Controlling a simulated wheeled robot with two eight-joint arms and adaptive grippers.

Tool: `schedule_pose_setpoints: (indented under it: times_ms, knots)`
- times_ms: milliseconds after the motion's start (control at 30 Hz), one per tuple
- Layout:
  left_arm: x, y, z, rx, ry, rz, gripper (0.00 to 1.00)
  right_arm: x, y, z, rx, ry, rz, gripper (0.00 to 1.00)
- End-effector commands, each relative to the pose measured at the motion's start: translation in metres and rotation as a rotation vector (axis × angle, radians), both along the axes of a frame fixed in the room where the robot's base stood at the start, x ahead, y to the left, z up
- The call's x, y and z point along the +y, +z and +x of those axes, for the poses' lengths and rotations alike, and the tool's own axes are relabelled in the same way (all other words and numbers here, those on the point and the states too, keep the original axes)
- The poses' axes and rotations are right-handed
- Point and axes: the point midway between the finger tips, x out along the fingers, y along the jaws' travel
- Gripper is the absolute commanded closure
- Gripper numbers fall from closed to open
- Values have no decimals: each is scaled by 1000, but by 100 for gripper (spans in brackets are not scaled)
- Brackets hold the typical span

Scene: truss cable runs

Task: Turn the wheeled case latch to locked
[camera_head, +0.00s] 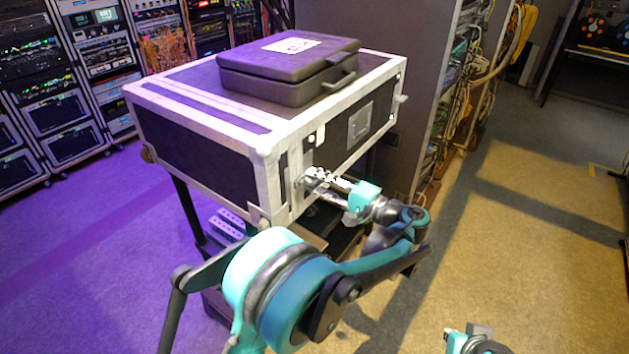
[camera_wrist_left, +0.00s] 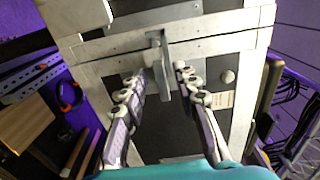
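The wheeled case (camera_head: 195,148) is a black box with pale metal edging on a dark stand. Its latch (camera_wrist_left: 162,64) is a grey metal lever on the front, upright in the left wrist view, at the seam below the lid. My left gripper (camera_head: 312,178) is at the case front, near its left corner. In the left wrist view my left gripper (camera_wrist_left: 162,78) has its two fingers apart, one on each side of the lever. I cannot tell whether either finger touches it. The head view mostly hides this latch behind the fingers. Part of my right arm shows at the bottom right edge.
A closed dark grey case (camera_head: 290,70) lies on top of the wheeled case. A tall grey cabinet (camera_head: 375,40) with bundled cables stands behind on the right. Equipment racks (camera_head: 100,50) line the back left. The floor (camera_head: 530,230) on the right is clear.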

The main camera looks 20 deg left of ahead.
Motion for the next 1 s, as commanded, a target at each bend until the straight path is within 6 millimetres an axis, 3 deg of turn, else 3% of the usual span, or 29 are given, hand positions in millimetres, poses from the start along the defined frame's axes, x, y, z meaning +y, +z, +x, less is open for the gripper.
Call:
schedule_pose_setpoints:
  times_ms: [300,500,1000]
  knots:
    - [-66,0,-23,0,-4,-1,70,0,0,0,0,0,0,100]
    - [-93,-1,-33,0,-2,-1,70,0,0,0,0,0,0,100]
    - [-100,-1,-37,0,1,-1,70,0,0,0,0,0,0,100]
